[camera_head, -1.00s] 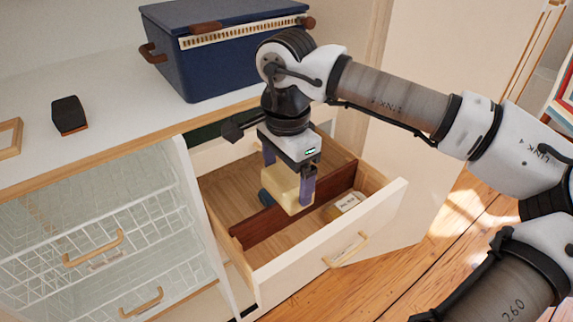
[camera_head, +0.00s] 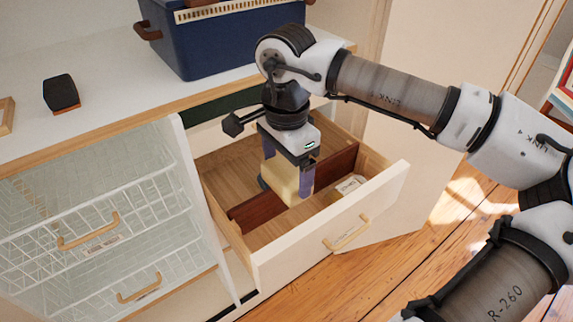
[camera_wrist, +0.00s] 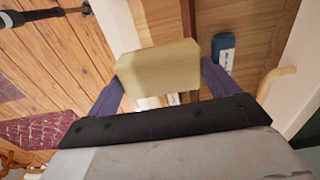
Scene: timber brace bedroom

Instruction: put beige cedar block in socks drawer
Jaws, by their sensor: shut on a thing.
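The beige cedar block (camera_head: 283,180) is held between the two fingers of my gripper (camera_head: 286,176), which is shut on it. The block hangs over the open wooden drawer (camera_head: 234,172), around its dark red-brown divider (camera_head: 258,212); I cannot tell whether it touches the divider. In the wrist view the block (camera_wrist: 158,66) sits between the purple fingers of my gripper (camera_wrist: 160,82). A dark blue thing (camera_wrist: 224,50) lies in the drawer and is mostly hidden behind the block in the head view. A pale labelled packet (camera_head: 350,186) lies on the divider's front side.
White wire baskets (camera_head: 90,215) stand left of the drawer. A blue box (camera_head: 220,45) and a dark brush-like block (camera_head: 61,93) stand on the white top above. The drawer's front panel (camera_head: 335,228) is a raised edge towards the wooden floor (camera_head: 440,250).

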